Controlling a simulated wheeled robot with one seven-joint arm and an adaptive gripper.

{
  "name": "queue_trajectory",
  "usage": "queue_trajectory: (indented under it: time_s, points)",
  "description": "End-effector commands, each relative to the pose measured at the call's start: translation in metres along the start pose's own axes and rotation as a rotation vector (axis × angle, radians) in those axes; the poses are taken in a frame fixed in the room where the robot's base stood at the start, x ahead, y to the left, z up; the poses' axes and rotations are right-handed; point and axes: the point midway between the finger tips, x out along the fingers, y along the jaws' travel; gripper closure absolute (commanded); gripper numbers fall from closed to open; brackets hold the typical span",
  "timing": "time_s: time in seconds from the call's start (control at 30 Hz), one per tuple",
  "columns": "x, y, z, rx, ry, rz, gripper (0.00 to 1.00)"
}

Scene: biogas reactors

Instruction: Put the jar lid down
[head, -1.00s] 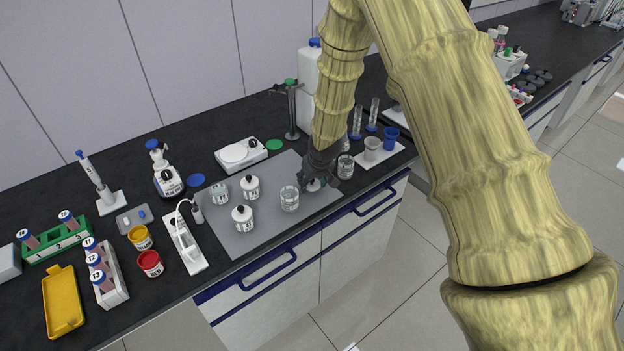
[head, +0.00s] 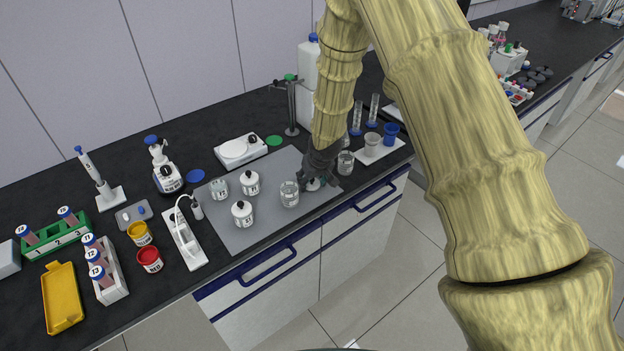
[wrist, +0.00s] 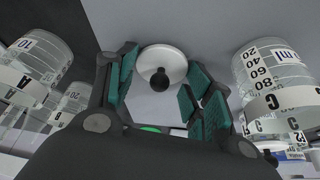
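The jar lid (wrist: 176,58) is a pale round disc with a black knob. It lies on the grey mat (head: 262,232), near the mat's right front part, and shows small below my gripper in the head view (head: 314,184). My gripper (wrist: 160,97) points down over the lid. Its green-padded fingers stand apart on either side of the knob, with a visible gap to it, so it looks open. An open glass jar (head: 289,195) stands just left of the lid. Another glass jar (head: 345,164) stands to the right behind it.
Two lidded jars (head: 242,214) (head: 250,184) and a small glass jar (head: 220,188) stand further left on the mat. A white tray (head: 388,152) with cups is at the right. The counter's front edge is close to the lid.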

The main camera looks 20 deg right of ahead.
Motion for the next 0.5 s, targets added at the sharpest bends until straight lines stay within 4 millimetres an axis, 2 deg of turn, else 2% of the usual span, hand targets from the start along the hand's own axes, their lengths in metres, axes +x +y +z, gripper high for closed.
queue_trajectory:
  time_s: [0.03, 0.07, 0.37, 0.5]
  points:
    - [0.0000, 0.0000, 0.0000, 0.000, 0.000, 0.000, 0.35]
    - [0.0000, 0.0000, 0.0000, 0.000, 0.000, 0.000, 0.29]
    - [-0.0004, -0.0001, -0.0003, 0.000, 0.000, 0.000, 0.29]
    - [-0.0066, -0.0001, -0.0032, 0.000, 0.001, 0.000, 0.29]
